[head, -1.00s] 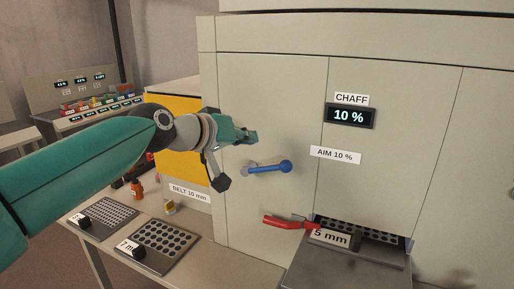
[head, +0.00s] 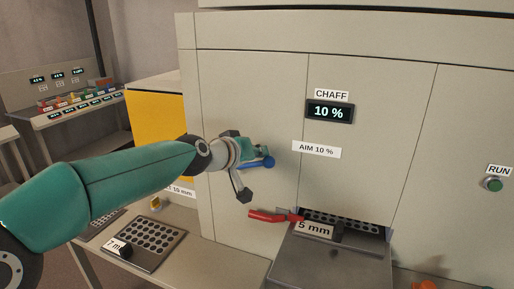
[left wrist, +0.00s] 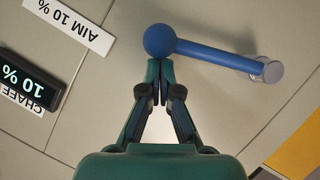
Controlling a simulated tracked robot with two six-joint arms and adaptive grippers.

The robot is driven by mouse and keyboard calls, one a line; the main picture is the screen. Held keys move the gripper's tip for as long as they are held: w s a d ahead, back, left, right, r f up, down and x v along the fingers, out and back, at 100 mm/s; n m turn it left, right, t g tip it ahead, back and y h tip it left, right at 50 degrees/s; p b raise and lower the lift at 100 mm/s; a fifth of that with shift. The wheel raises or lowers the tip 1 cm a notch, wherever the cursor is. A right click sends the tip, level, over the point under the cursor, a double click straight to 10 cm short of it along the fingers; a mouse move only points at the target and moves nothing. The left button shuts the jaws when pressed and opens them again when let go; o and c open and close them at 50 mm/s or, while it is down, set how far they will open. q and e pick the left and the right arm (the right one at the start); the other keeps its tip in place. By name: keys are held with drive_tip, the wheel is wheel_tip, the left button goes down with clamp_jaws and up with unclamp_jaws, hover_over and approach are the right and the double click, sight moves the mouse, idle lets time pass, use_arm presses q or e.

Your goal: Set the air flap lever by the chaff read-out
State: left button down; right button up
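The air flap lever is a blue bar with a ball end (head: 268,162) on the beige machine front; its pivot is hidden behind my gripper in the head view. The left wrist view shows the whole lever (left wrist: 210,52), with its grey pivot at the right. My left gripper (head: 256,151) is at the ball end. In the left wrist view its fingertips (left wrist: 160,66) are together just below the ball, not around it; whether they touch it I cannot tell. The chaff read-out (head: 330,112) shows 10 %. The label (head: 317,150) below it says AIM 10 %. My right gripper is out of view.
A red handle (head: 270,216) sticks out below the lever, beside a 5 mm sieve (head: 342,223) in a slot. A 7 mm sieve (head: 150,247) lies on the bench at left. A green RUN button (head: 493,185) is at right.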

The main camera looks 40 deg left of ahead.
use_arm(q)
drive_tip(key=shift+d+f+b, duration=0.35)
drive_tip(key=shift+d+f, duration=0.1)
drive_tip(key=shift+f, duration=0.2)
drive_tip(key=shift+r, duration=0.1)
